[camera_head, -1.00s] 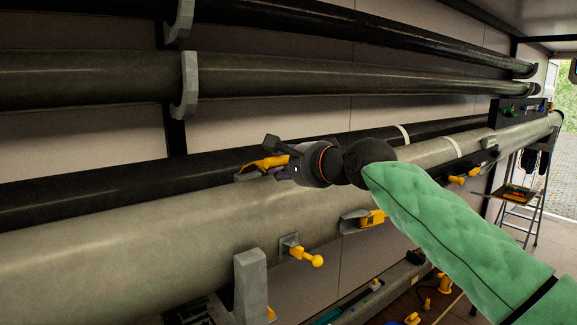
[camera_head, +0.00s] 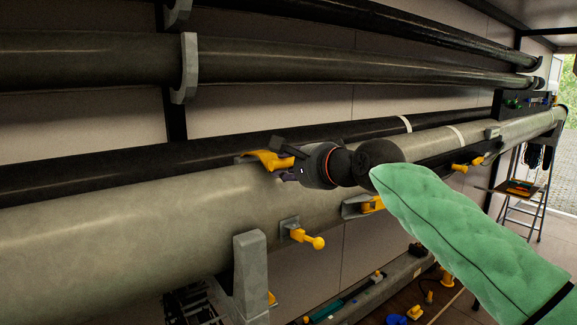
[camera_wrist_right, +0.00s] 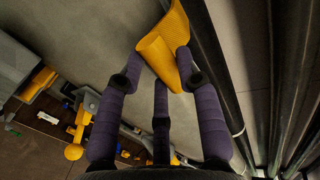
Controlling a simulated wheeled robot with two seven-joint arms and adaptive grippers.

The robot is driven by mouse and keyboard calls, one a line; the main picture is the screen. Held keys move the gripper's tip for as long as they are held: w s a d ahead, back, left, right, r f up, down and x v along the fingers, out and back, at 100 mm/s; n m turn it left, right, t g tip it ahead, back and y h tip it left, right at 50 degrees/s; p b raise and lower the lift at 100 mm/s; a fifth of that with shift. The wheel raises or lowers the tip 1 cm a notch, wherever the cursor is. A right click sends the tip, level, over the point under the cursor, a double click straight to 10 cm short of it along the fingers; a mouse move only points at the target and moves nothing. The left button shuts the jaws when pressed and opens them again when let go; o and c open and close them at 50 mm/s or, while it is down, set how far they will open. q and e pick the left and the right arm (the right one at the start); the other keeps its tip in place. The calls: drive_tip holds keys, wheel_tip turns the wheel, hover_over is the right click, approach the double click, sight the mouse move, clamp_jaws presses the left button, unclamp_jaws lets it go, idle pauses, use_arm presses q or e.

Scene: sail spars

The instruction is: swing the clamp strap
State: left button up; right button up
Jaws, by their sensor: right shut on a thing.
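The yellow clamp strap (camera_head: 266,160) lies against the upper side of the large grey spar (camera_head: 150,225). It also shows in the right wrist view (camera_wrist_right: 165,48) as a curved, ribbed yellow band. My right gripper (camera_head: 285,170) is at the strap's near end, beside the spar's top. In the right wrist view its purple fingers (camera_wrist_right: 157,82) are shut on the strap. The strap's far end and its hinge are hidden. A yellow ball-ended knob (camera_head: 318,242) on a grey plate sticks out of the spar's front side, below the gripper. My left gripper is not in view.
A grey upright support (camera_head: 250,275) stands in front of the spar at lower left. A dark spar (camera_head: 110,178) runs behind it, and more spars hang above in grey brackets (camera_head: 188,68). A stepladder (camera_head: 525,200) stands at far right. Loose yellow parts lie on the floor.

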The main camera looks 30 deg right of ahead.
drive_tip(key=shift+w+a+f, duration=0.1)
drive_tip(key=shift+f, duration=0.2)
drive_tip(key=shift+f+b, duration=0.95)
drive_tip(key=shift+b, duration=0.05)
drive_tip(key=o, duration=1.2)
drive_tip(key=shift+w, duration=0.15)
drive_tip(key=shift+c, duration=0.2)
drive_tip(key=v, duration=1.1)
drive_tip(key=shift+s+r, duration=0.25)
drive_tip(key=shift+s, duration=0.15)
